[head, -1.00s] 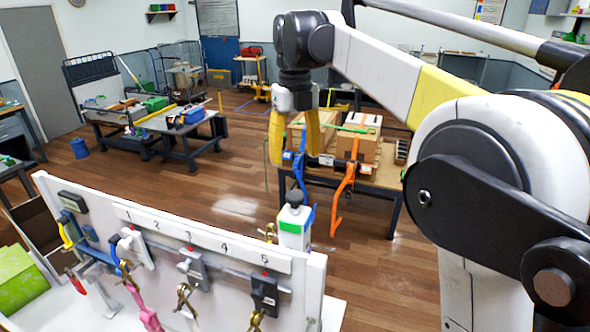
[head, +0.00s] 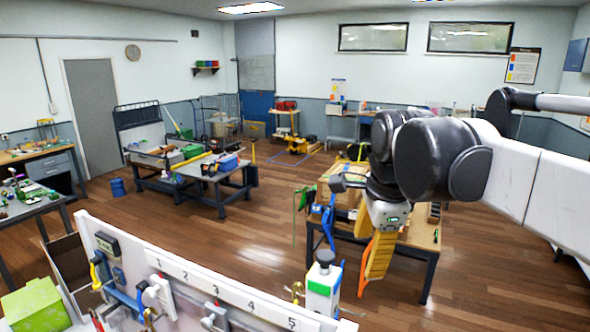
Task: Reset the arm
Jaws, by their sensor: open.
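My gripper (head: 376,252) hangs at the end of my arm, right of the middle in the head view. It points down and is open, with nothing seen between its yellow fingers. It shows in front of a wooden table (head: 414,238) and hides part of it. The strap wall, a white board with numbered places (head: 235,300), stands at the lower left, well apart from my gripper.
Blue straps (head: 328,222) and an orange strap (head: 363,265) hang at the wooden table. A green box (head: 35,305) is at lower left. Wooden floor (head: 250,255) lies clear behind the board.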

